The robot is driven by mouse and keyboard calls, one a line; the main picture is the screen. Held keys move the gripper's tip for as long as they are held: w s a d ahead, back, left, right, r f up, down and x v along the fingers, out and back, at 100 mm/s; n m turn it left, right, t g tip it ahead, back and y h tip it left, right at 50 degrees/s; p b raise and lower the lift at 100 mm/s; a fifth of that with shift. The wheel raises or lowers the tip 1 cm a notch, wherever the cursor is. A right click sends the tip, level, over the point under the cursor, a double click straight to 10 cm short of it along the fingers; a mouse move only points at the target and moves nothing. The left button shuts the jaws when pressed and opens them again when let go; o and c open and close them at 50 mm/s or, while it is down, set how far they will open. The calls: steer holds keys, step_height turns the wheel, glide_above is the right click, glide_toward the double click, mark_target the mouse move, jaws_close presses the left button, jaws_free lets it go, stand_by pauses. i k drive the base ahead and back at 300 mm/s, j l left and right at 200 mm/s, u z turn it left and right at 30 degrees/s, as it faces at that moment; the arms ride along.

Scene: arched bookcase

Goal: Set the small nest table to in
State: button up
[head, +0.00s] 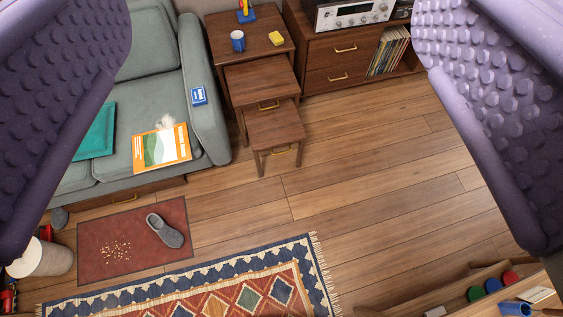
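The small nest table (273,127) is the lowest and frontmost of a stepped wooden nest, with a brass handle on its front. It sticks out toward me from under the middle nest table (259,78). The middle one in turn sticks out from under the large nest table (264,35). My gripper (275,240) frames the view with two purple studded fingers, one at each side. The fingers are wide apart with nothing between them. The gripper is well short of the tables, high above the floor.
A green sofa (160,95) stands close left of the tables. A cabinet (340,72) with a stereo stands at the right back. A patterned rug (200,285), a red mat (110,235) and a grey slipper (165,231) lie in front. Bare floor (370,175) is clear right of the tables.

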mark_target(280, 126)
steer(key=i+j+z, duration=0.1)
steer(key=i+j, duration=0.3)
steer(key=i, duration=0.35)
steer(key=i+j, duration=0.5)
steer(key=i, duration=0.2)
steer(key=i+j+z, duration=0.15)
steer(key=i+j, duration=0.35)
steer(key=i, duration=0.2)
